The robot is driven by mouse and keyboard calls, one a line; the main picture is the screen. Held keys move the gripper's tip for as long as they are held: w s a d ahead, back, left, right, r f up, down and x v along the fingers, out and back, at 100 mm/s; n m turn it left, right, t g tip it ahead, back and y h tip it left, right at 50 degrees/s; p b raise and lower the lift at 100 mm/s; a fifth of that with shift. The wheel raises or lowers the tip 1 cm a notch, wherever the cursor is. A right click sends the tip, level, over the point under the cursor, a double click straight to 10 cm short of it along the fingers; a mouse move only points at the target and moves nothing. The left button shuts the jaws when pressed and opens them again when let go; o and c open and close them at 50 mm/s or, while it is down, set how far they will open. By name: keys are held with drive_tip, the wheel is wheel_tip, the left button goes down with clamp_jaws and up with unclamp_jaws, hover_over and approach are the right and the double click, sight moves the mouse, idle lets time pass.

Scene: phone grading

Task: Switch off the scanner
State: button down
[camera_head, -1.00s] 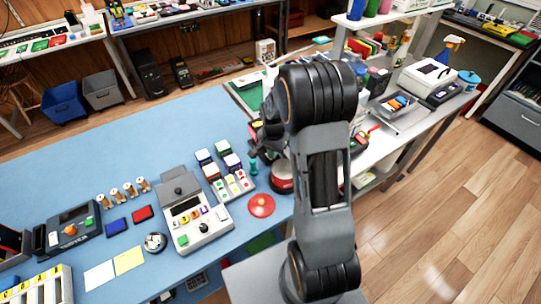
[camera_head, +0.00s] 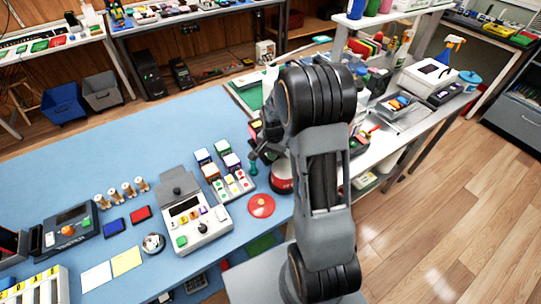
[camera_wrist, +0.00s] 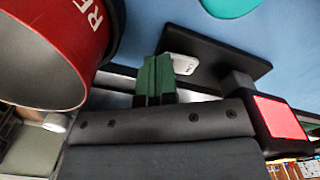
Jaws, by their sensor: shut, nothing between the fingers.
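I cannot tell for sure which device is the scanner. A pale grey device (camera_head: 196,232) with a dark display, coloured buttons and a raised grey top stands on the blue table in the head view. A dark device (camera_head: 70,222) with an orange round button stands farther left. My gripper (camera_wrist: 154,78) is shut and empty in the wrist view, its dark green fingers close together. A black flat plate (camera_wrist: 225,65) with a small white label lies just beyond them. A black piece with a red square face (camera_wrist: 280,118) is at the right. In the head view my arm hides much of this area.
A red can (camera_wrist: 75,35) is close on the left in the wrist view; its side also shows in the head view (camera_head: 281,178). The table's back left is clear.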

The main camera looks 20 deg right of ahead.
drive_tip(key=shift+f, duration=0.2)
drive_tip(key=shift+r, duration=0.15)
wheel_tip(320, 180, up, 7)
drive_tip(key=p, duration=0.5)
idle(0.3)
idle(0.4)
drive_tip(key=s+a+r+n+t, duration=0.2)
drive_tip(key=s+a+r+n, duration=0.2)
drive_tip(key=s+r, duration=0.4)
drive_tip(key=s+a+r+n+t, duration=0.2)
drive_tip(key=s+a+r+n, duration=0.3)
drive_tip(key=s+r, duration=0.3)
drive_tip(key=shift+a+r+n, duration=0.15)
drive_tip(key=shift+r+n, duration=0.05)
drive_tip(key=shift+n, duration=0.6)
